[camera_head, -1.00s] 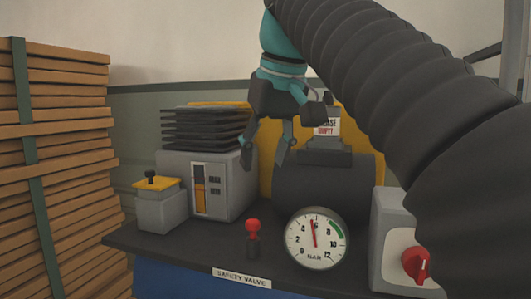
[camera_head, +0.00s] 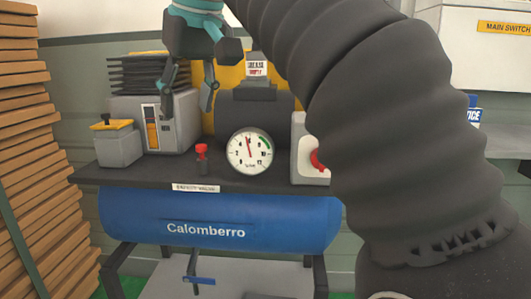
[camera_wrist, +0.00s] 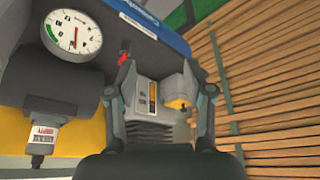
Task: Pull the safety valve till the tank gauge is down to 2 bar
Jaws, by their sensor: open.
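The safety valve (camera_head: 201,149) is a small red knob on a dark stem, on the dark top plate above its white label. The round tank gauge (camera_head: 250,150) stands just right of it; its needle points a little left of the top, around 5 to 6 bar. The blue tank (camera_head: 225,222) is below. My gripper (camera_head: 187,112) is open and empty, above and behind the valve in the picture, in front of the grey box. In the wrist view the red valve (camera_wrist: 123,60) shows by the left fingertip, apart from it as far as I can tell; the gauge (camera_wrist: 73,35) is at upper left.
A grey box with a level window (camera_head: 153,132) and a small yellow-topped box (camera_head: 117,143) stand left of the valve. A grey box with a red rotary knob (camera_head: 318,160) is right of the gauge. Stacked wooden planks (camera_head: 30,180) rise at far left. A blue-handled drain lever (camera_head: 197,280) hangs below the tank.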

